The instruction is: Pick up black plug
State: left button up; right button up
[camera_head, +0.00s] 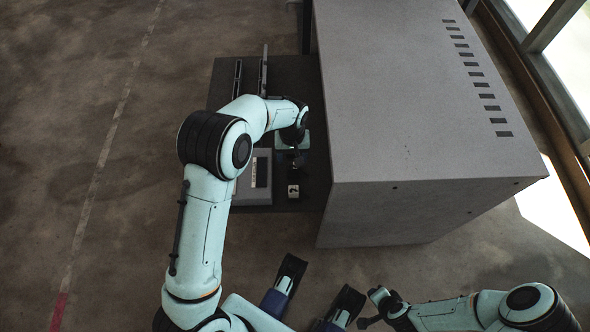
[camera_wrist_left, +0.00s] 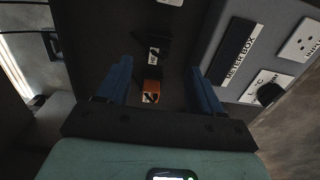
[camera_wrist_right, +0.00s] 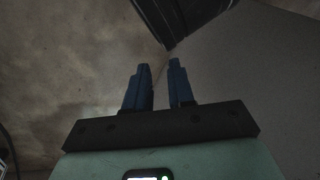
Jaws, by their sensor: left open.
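In the left wrist view a black plug-like block (camera_wrist_left: 157,50) with a white label lies on the dark panel, just beyond an orange block (camera_wrist_left: 151,90) with a label. A round black piece (camera_wrist_left: 270,93) sits on a white plate at the right; I cannot tell which black piece is the plug. My left gripper (camera_wrist_left: 160,65) is open, its blue fingers apart on either side of the blocks, touching neither. In the head view my left gripper (camera_head: 297,157) is mostly hidden by its wrist. My right gripper (camera_wrist_right: 159,66) is empty, its fingers narrowly apart.
A grey meter box panel (camera_wrist_left: 215,55) with a white socket plate (camera_wrist_left: 302,40) stands at the right in the left wrist view. In the head view a large grey cabinet (camera_head: 400,90) bounds the dark board (camera_head: 225,85) on the right. Bare floor (camera_head: 110,130) lies left.

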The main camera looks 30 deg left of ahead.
aim_at(293, 165)
pick_arm(q)
jog(key=shift+w+f+b, duration=0.1)
jog(key=shift+f+b, duration=0.2)
jog(key=shift+f, duration=1.15)
jog(key=f, duration=0.1)
jog(key=f+b, duration=0.1)
jog(key=f, duration=0.2)
jog(key=shift+w+a+f+b, duration=0.2)
jog(key=shift+w+f+b, duration=0.1)
jog(key=shift+w+b, duration=0.05)
jog(key=shift+r, duration=0.1)
jog(key=c, duration=1.1)
pick_arm(e)
jog(key=f, duration=0.1)
jog(key=d+f, duration=0.1)
jog(key=s+f, duration=0.1)
jog(key=shift+d+f, duration=0.15)
jog(key=shift+f, duration=0.25)
